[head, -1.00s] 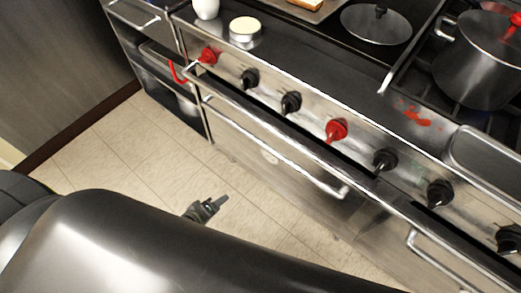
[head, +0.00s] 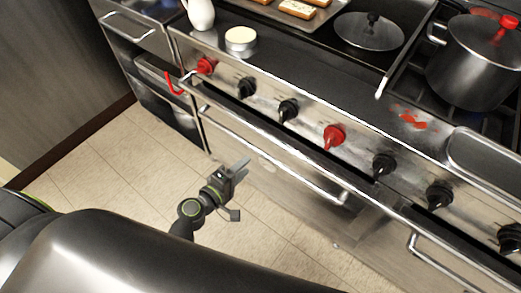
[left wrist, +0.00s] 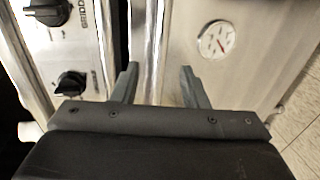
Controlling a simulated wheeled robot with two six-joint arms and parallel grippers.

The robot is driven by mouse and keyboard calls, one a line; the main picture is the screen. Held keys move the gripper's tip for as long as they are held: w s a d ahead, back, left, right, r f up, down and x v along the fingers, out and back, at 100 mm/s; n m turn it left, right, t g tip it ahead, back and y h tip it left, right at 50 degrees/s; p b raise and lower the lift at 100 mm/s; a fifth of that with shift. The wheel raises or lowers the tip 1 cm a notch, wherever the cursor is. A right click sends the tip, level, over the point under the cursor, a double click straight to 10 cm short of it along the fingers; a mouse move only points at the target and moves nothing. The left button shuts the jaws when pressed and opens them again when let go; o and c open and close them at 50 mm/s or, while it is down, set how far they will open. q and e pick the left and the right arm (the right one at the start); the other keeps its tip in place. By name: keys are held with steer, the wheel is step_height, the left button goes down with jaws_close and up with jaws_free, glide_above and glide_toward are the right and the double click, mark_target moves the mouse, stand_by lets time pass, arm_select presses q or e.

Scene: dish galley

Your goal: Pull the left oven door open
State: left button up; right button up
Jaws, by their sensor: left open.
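The left oven door (head: 268,175) is shut on the front of the range, with a long silver bar handle (head: 275,155) along its top. In the left wrist view the door (left wrist: 260,60) carries a round gauge (left wrist: 216,40). My left gripper (head: 241,168) is open and empty in the head view, in front of the door and below the handle. In the left wrist view its two fingers (left wrist: 158,74) point at the door front, and a bright bar, seemingly the handle, runs between them. Whether they touch it I cannot tell. My right gripper is out of view.
Red and black knobs (head: 334,137) and a front rail sit above the door. A second oven handle (head: 440,262) is at the right. A pot (head: 470,65), pan lid and white jar stand on top. Tiled floor (head: 130,185) is clear at the left.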

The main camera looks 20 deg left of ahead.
mark_target(261, 153)
arm_select(q)
steer(key=x, duration=0.9)
jaws_close()
